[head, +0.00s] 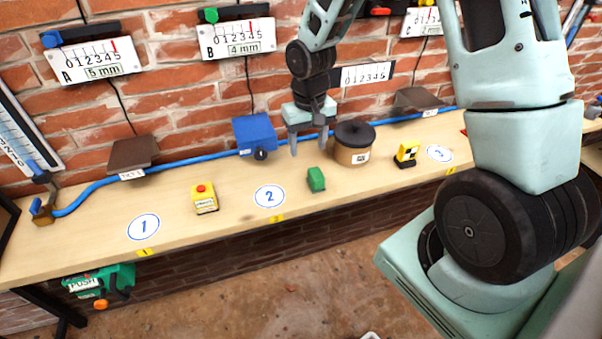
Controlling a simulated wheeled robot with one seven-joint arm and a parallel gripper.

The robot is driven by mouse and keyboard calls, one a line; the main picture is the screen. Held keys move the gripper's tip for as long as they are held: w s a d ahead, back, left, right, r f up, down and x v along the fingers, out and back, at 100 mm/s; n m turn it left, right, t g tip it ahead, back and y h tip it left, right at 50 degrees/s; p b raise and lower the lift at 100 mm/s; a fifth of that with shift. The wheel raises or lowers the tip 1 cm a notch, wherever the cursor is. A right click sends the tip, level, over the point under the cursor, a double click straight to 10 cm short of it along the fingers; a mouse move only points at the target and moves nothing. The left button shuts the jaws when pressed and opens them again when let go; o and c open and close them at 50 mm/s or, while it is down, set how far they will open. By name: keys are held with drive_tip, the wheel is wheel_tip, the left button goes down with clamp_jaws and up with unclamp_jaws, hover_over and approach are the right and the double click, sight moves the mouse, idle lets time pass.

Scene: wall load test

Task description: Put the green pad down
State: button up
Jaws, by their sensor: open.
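The green pad (316,179), a small green block, rests on the wooden bench between the white disc marked 2 (269,197) and a dark-lidded tan pot (352,156). My gripper (309,148) is above and slightly behind the pad in the head view, fingers pointing down. Its two fingers are spread with nothing visible between them. It looks apart from the pad, though the exact gap is hard to judge.
On the bench (60,249) stand a yellow box with a red button (205,198), a blue box (254,134) and a yellow-black block (406,154). A blue hose (185,159) runs along the back. A green PUSH unit (98,281) hangs below the front edge.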

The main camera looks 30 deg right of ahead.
drive_tip(key=s+a+r+n, duration=0.3)
drive_tip(key=s+a+r, duration=0.15)
drive_tip(key=a, duration=0.35)
drive_tip(key=s+a+r+n, duration=0.2)
drive_tip(key=s+a+r, duration=0.2)
drive_tip(key=s+a, duration=0.3)
drive_tip(key=s+a+r+n, duration=0.2)
drive_tip(key=s+a, duration=0.1)
drive_tip(key=s, duration=0.3)
drive_tip(key=s+a+r+n, duration=0.1)
drive_tip(key=s+a+n, duration=0.2)
drive_tip(key=s, duration=0.3)
drive_tip(key=shift+r+y, duration=0.3)
drive_tip(key=shift+r, duration=0.05)
wheel_tip(320, 180, down, 2)
drive_tip(key=shift+f+b, duration=0.1)
drive_tip(key=shift+b, duration=1.05)
